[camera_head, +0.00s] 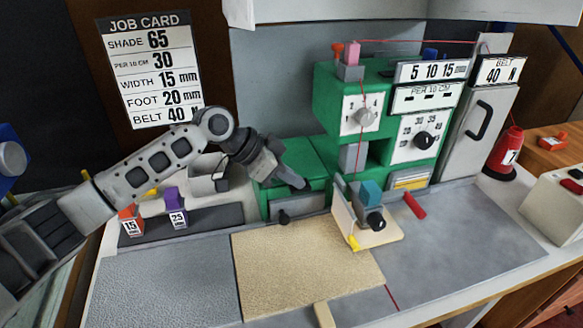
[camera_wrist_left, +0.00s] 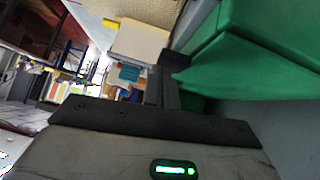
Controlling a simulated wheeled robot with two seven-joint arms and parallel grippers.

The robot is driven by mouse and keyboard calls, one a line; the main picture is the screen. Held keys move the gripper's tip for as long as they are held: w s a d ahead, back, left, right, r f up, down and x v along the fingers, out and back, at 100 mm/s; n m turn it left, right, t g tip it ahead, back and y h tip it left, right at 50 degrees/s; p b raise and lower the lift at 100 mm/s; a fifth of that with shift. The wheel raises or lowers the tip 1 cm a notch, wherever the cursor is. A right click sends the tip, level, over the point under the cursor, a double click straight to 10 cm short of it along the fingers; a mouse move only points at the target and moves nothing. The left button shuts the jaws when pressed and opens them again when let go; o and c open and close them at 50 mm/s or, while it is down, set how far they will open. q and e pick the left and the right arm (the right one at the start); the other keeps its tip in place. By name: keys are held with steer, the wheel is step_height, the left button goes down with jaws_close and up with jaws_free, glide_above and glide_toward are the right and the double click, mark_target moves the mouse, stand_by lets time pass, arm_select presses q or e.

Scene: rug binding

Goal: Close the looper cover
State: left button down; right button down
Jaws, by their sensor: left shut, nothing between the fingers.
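The green machine (camera_head: 333,97) stands at the back of the table. A grey panel (camera_head: 300,205), which looks like the looper cover, is on the front of its low left part, with a dark knob (camera_head: 283,217) near its lower left. I cannot tell how far open it stands. My left gripper (camera_head: 303,186) is shut and empty, just above and in front of this panel; contact is unclear. In the left wrist view its dark fingers (camera_wrist_left: 163,88) are beside the green body (camera_wrist_left: 235,55). My right gripper is not in view.
A beige rug piece (camera_head: 300,270) lies in front. A small plate with a blue block (camera_head: 371,193) and a red stick (camera_head: 414,205) are to the right. Orange (camera_head: 130,219) and purple (camera_head: 175,208) tagged blocks are left. A red cone (camera_head: 505,150) stands far right.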

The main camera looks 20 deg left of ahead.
arm_select(q)
steer(key=shift+s+f, duration=0.15)
steer(key=shift+f, duration=0.2)
